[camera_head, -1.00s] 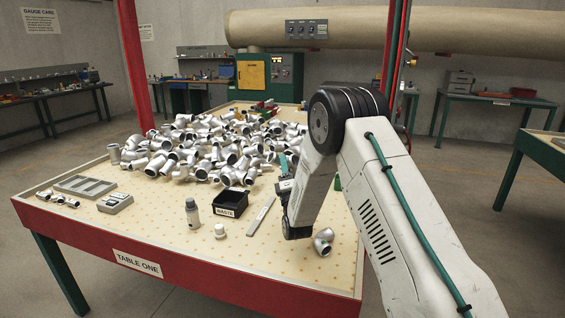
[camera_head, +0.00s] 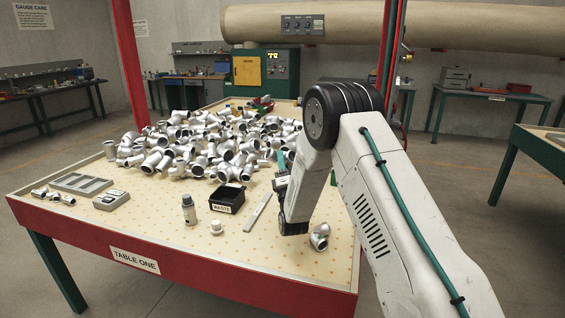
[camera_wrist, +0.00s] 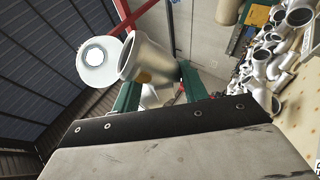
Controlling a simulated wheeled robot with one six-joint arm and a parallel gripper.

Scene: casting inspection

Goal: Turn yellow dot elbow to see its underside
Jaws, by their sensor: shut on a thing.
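A silvery metal elbow (camera_wrist: 152,60) is held between the green fingers of my gripper (camera_wrist: 158,84) in the wrist view. Its open end faces up and left, and an orange-yellow dot (camera_wrist: 143,77) shows on its side. The fingers are largely hidden there behind my arm. I cannot tell from the head view how far the elbow is above the table top.
Table One (camera_head: 275,268) bears a large heap of similar fittings (camera_head: 215,145). A black waste bin (camera_head: 227,197), a bottle (camera_head: 189,210), a white cap-like piece (camera_head: 216,227) and a flat metal strip (camera_head: 257,212) lie left of my gripper. A grey tray (camera_head: 82,183) is at the far left.

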